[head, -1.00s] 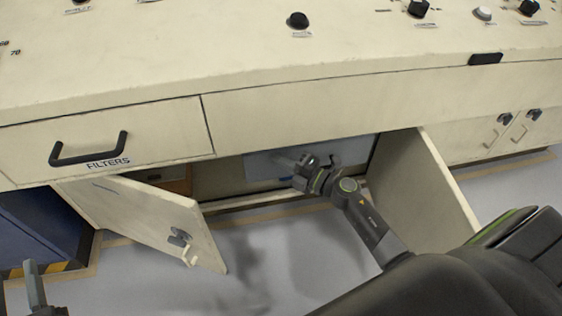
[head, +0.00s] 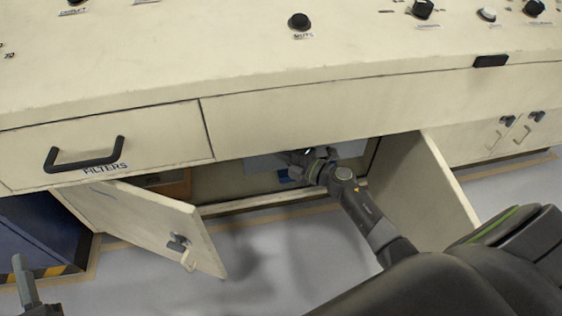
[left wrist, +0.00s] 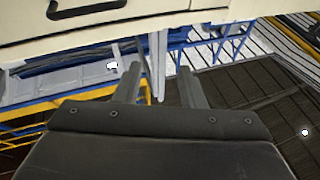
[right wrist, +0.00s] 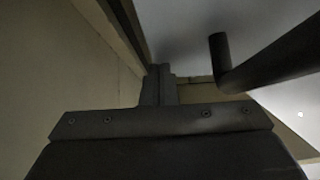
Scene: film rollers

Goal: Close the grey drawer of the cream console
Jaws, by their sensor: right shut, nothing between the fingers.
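The cream console (head: 350,110) stands in front of me with its lower cabinet open. The grey drawer (head: 262,166) shows inside it as a pale grey panel, partly hidden by the console's overhang and my right arm. My right gripper (head: 288,156) reaches into the cabinet at the panel. In the right wrist view its fingers (right wrist: 160,82) are together and empty, beside a dark bar handle (right wrist: 270,65) and a grey surface (right wrist: 185,30). I cannot tell whether they touch. My left gripper (left wrist: 158,75) is open and empty, outside below the filters drawer.
A cream cabinet door (head: 160,225) stands open left of my right arm, another (head: 420,185) right of it. The filters drawer (head: 110,140) is above left. A blue cabinet (head: 40,230) stands far left. Free floor lies between the doors.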

